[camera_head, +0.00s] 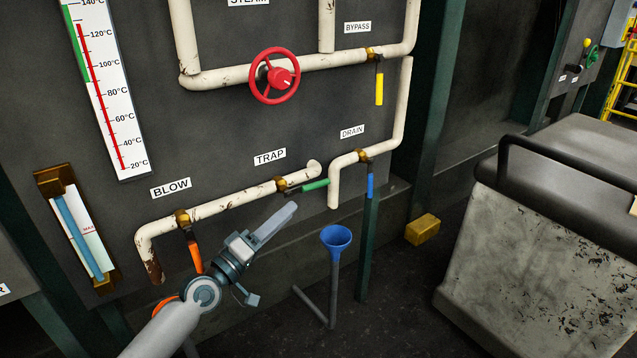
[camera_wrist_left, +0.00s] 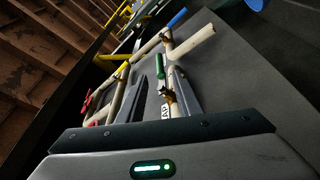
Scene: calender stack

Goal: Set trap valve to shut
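The trap valve is a brass body (camera_head: 281,184) on a cream pipe below the TRAP label (camera_head: 270,157). Its green handle (camera_head: 315,185) points right, roughly along the pipe. The handle also shows in the left wrist view (camera_wrist_left: 159,67), where it appears between my fingertips, with part of the label below. My left gripper (camera_head: 291,209) is just below and left of the handle in the head view. Its fingers are apart in the left wrist view (camera_wrist_left: 160,76), with nothing held. I see no contact with the handle. My right gripper is not in view.
The orange BLOW handle (camera_head: 196,257) hangs close left of my left wrist. A red handwheel (camera_head: 274,76) and yellow BYPASS handle (camera_head: 379,89) are higher up. A grey machine (camera_head: 560,225) stands at right.

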